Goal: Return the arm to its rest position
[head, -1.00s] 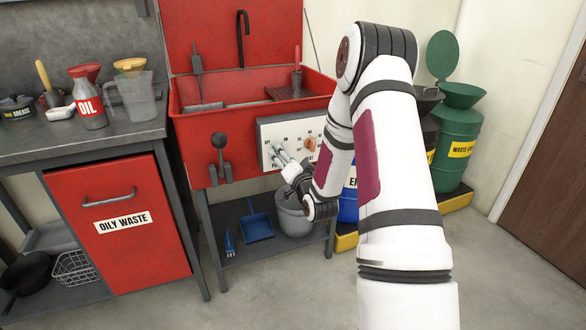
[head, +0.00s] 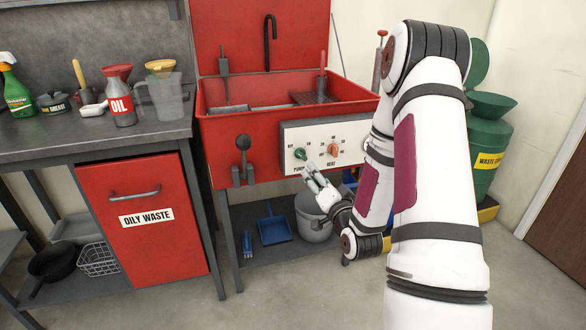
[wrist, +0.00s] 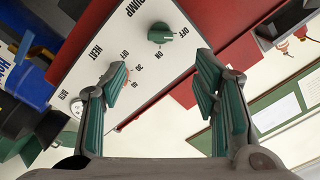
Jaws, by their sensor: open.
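My arm (head: 432,150) reaches forward and bends down at the right of the head view. My gripper (head: 311,176) is just in front of the lower part of the white control panel (head: 288,135) on the red sink. In the wrist view my gripper (wrist: 160,78) has its two green-padded fingers spread wide with nothing between them. The green pump knob (head: 300,154) shows whole and apart from the fingers; it also shows in the wrist view (wrist: 160,33). The orange heat knob (head: 333,150) is to its right in the head view, and partly hidden by a finger in the wrist view.
The red sink (head: 222,135) stands above a low shelf with a grey bucket (head: 313,222) and a blue dustpan (head: 273,228). A workbench (head: 60,142) with bottles is at left. A green waste drum (head: 487,160) is at right. Floor in front is clear.

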